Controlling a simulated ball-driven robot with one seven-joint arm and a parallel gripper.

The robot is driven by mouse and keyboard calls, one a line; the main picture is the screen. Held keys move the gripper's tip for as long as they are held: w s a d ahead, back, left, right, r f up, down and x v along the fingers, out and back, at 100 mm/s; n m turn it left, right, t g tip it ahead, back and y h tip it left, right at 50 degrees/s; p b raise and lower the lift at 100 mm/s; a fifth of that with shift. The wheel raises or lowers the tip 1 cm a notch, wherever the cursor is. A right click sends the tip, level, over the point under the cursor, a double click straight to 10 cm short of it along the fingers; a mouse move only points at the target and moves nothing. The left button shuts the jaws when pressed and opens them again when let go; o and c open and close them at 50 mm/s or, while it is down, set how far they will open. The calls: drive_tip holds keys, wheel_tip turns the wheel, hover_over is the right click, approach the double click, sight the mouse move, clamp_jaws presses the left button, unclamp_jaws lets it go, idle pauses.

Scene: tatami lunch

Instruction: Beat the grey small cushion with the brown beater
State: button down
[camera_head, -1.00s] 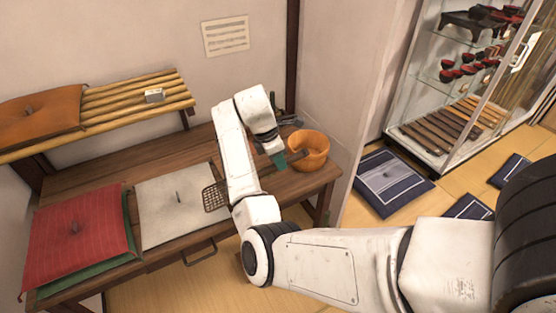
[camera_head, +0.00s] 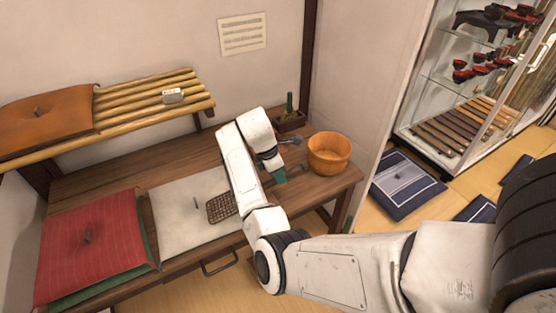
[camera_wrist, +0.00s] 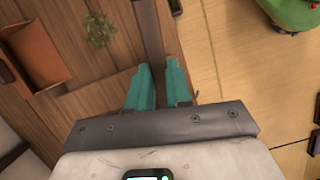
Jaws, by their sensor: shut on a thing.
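The grey small cushion (camera_head: 176,228), pale and square with a dark tuft, lies on the wooden bench between the red cushion and my arm. The brown beater's lattice head (camera_head: 221,208) shows over the right part of the grey cushion. I cannot tell whether it touches. My gripper (camera_head: 281,175), with teal fingers, is to the right of the cushion, low over the bench near the bucket. In the wrist view my gripper (camera_wrist: 160,90) is shut on the beater's dark handle (camera_wrist: 149,35). My arm hides part of the handle and the cushion's right edge.
A red cushion (camera_head: 90,240) lies on a green one (camera_head: 150,245) at the left. A slatted shelf (camera_head: 150,100) with an orange cushion (camera_head: 45,120) overhangs the bench's back.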

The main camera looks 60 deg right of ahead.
drive_tip(key=shift+w+p, duration=0.15)
drive_tip(key=shift+p, duration=0.55)
wheel_tip(320, 180, up, 8)
drive_tip(key=p, duration=0.8)
drive_tip(key=shift+r, duration=0.25)
drive_tip(key=shift+f, duration=0.1)
wheel_tip(320, 180, down, 10)
drive_tip(key=b, duration=0.4)
drive_tip(key=shift+r, duration=0.2)
drive_tip(key=shift+d, duration=0.1)
wheel_tip(320, 180, up, 10)
drive_tip(key=p, duration=0.4)
drive_tip(key=shift+f, duration=0.2)
